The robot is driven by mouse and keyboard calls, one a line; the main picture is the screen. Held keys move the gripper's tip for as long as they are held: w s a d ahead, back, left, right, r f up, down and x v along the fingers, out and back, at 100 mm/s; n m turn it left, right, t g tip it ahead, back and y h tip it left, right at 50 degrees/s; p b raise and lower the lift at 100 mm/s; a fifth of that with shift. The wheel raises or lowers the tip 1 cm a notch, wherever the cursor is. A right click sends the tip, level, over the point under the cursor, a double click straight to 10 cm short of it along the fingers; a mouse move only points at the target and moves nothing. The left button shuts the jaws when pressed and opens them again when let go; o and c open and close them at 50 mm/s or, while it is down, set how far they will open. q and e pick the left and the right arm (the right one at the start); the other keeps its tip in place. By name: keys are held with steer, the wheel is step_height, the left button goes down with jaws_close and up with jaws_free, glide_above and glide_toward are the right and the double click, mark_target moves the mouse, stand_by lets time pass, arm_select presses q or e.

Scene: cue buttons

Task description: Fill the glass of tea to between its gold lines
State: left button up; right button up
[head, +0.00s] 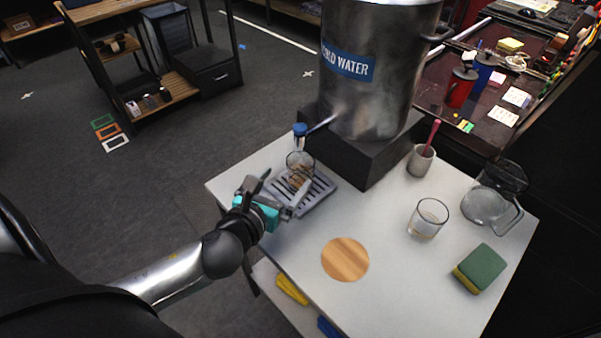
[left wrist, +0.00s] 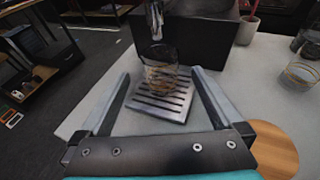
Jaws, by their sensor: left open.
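A clear glass (head: 299,168) stands on the slotted drip tray (head: 318,195), under the blue-topped tap (head: 300,130) of the steel urn (head: 372,95) labelled cold water. Amber-brown and gold tones show low in the glass. I cannot tell its liquid level against the gold lines. My left gripper (head: 281,192) is open at the tray's near side and points at the glass. In the left wrist view the glass (left wrist: 160,72) stands ahead, between the lines of the two spread fingers, not gripped. My right gripper is not in view.
A round wooden coaster (head: 345,260) lies at the table's front. A second glass (head: 428,218), a clear pitcher (head: 492,200), a green-yellow sponge (head: 480,267) and a cup with a red-handled tool (head: 421,161) are to the right. The table between coaster and tray is clear.

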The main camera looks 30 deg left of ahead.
arm_select(q)
jaws_close()
stand_by(0.8)
stand_by(0.9)
